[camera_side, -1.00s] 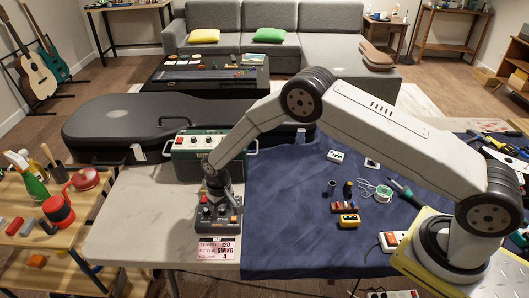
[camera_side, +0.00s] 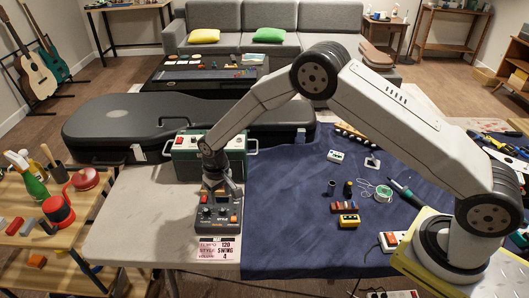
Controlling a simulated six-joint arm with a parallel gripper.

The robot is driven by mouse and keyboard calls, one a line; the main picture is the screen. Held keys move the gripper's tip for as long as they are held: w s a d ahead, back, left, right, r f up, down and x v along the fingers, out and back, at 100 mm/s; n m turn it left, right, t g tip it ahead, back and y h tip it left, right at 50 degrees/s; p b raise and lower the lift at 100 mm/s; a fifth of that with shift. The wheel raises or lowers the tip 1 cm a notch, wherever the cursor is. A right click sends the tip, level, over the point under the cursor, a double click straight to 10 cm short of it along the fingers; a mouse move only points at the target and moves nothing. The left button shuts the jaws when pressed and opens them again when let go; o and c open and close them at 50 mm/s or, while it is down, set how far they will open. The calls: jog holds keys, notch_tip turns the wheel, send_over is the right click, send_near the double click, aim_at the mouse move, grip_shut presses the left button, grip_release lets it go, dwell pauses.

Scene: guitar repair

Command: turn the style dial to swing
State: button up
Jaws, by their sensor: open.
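The dark grey device with dials (camera_side: 212,219) sits near the front edge of the bench, at the left edge of the blue cloth. The style dial's pointer is too small to read.
A green amplifier box (camera_side: 190,152) stands right behind the device. A black guitar case (camera_side: 120,122) lies behind that. The pale bench left of the device is clear.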

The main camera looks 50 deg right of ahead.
aim_at(225, 209)
jog(key=shift+r, duration=0.85)
jog(key=shift+r, duration=0.1)
jog(key=s+d+r+t, duration=0.1)
jog(key=s+d+r, duration=0.6)
jog(key=s+r, duration=0.25)
jog(key=s+d+r, duration=0.2)
jog(key=s, duration=0.5)
jog(key=s+d+r+t, duration=0.1)
jog(key=s+d+r, duration=0.1)
jog(key=s, duration=0.6)
jog(key=shift+d+r+t, duration=0.3)
jog(key=shift+d, duration=0.35)
jog(key=shift+o, duration=0.3)
jog(key=shift+w, duration=0.2)
